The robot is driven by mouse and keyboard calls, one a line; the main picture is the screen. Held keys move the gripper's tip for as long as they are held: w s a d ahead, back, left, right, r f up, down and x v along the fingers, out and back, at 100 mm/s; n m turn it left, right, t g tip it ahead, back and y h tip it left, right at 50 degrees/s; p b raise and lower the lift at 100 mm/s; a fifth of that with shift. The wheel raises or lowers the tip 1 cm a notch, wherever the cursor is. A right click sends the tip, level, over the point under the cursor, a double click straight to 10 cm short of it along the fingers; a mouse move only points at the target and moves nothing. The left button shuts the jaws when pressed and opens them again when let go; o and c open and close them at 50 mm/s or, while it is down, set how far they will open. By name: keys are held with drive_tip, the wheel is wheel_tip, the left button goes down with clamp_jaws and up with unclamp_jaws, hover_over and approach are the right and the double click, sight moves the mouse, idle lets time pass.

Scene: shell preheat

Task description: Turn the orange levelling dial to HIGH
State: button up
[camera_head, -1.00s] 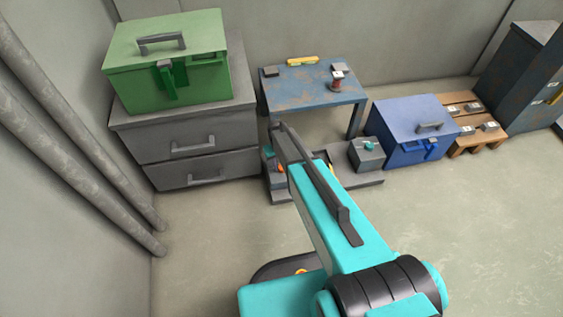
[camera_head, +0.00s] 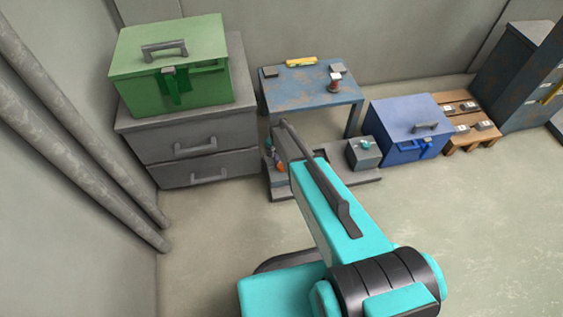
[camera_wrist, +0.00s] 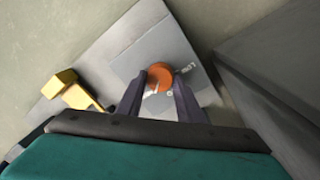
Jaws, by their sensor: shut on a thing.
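The orange dial (camera_wrist: 160,73) shows in the wrist view on a light grey plate (camera_wrist: 135,62). A white pointer line shows on the dial's near side, and small white lettering stands on the plate to its right; I cannot read it surely. My gripper (camera_wrist: 158,90) has its two dark fingers on either side of the dial and is shut on it. In the head view my own arm hides the dial and most of the gripper.
A yellow part (camera_wrist: 72,90) stands left of the dial in the wrist view. In the head view, a grey drawer cabinet (camera_head: 190,150) with a green box (camera_head: 165,55), a blue table (camera_head: 305,90) and a blue chest (camera_head: 405,125) surround the workplace.

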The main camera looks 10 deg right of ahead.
sight(280, 163)
drive_tip(key=shift+d+m+p, duration=0.1)
drive_tip(key=shift+m+p, duration=0.35)
drive_tip(key=shift+m, duration=1.25)
drive_tip(key=o, duration=1.1)
drive_tip(key=shift+c, duration=0.2)
drive_tip(key=shift+r, duration=0.15)
wheel_tip(280, 163, up, 14)
drive_tip(key=p, duration=0.2)
drive_tip(key=shift+w+a+f, duration=0.25)
drive_tip(key=shift+w, duration=0.15)
drive_tip(key=shift+r, duration=0.1)
